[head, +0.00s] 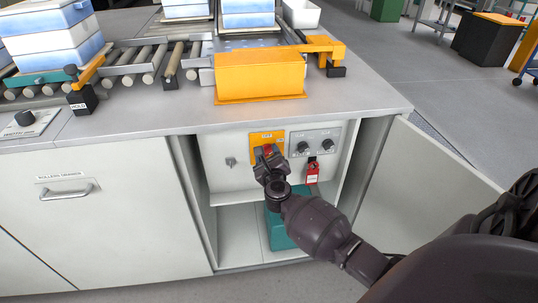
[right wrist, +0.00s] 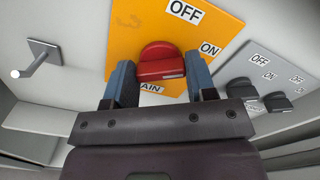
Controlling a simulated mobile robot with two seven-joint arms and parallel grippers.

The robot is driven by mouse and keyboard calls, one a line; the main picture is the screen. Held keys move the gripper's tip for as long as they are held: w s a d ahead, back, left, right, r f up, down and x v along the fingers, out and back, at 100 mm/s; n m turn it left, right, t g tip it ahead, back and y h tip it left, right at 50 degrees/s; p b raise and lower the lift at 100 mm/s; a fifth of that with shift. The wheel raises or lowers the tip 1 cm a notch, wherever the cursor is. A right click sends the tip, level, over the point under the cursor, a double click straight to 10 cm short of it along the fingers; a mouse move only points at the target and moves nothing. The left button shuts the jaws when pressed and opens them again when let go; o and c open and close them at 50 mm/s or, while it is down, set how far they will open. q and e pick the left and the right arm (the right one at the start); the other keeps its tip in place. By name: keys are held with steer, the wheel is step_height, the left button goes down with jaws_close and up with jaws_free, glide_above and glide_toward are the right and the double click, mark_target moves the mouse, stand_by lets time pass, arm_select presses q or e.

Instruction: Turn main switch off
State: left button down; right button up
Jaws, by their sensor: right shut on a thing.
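The main switch has a red knob (head: 267,149) on an orange plate (head: 257,137) inside the open cabinet. In the right wrist view the red knob (right wrist: 162,62) sits between my fingers, with "OFF" (right wrist: 185,11) above it to the right and "ON" (right wrist: 210,48) at the plate's right edge. The word "MAIN" below is partly covered. My right gripper (head: 270,160) reaches in from the lower right; in the right wrist view my gripper (right wrist: 161,82) is shut on the knob. I cannot tell exactly which mark the knob points to. My left gripper is not in view.
A grey panel (head: 315,137) with two dark knobs is right of the orange plate, and a red padlock tag (head: 312,176) hangs below it. A peg (right wrist: 36,58) sticks out on the left. The cabinet door (head: 425,190) stands open at right. A teal thing (head: 279,230) stands below.

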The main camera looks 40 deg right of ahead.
steer(key=shift+r+n+p, duration=0.25)
steer(key=shift+n+p, duration=0.15)
steer(key=shift+n, duration=0.2)
steer(key=shift+w+n+p, duration=0.1)
steer(key=shift+n+p, duration=0.45)
steer(key=shift+n, duration=0.25)
steer(key=shift+a+n, duration=0.1)
steer(key=shift+n, duration=0.3)
steer(key=n+p, duration=0.2)
steer(key=n, duration=0.2)
steer(key=shift+f, duration=0.15)
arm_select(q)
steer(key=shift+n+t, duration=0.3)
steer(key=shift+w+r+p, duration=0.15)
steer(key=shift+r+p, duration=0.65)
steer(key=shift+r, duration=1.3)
arm_select(e)
steer(key=shift+f+n, duration=0.2)
steer(key=shift+n, duration=1.7)
steer(key=o, duration=0.9)
steer(key=shift+o, duration=0.2)
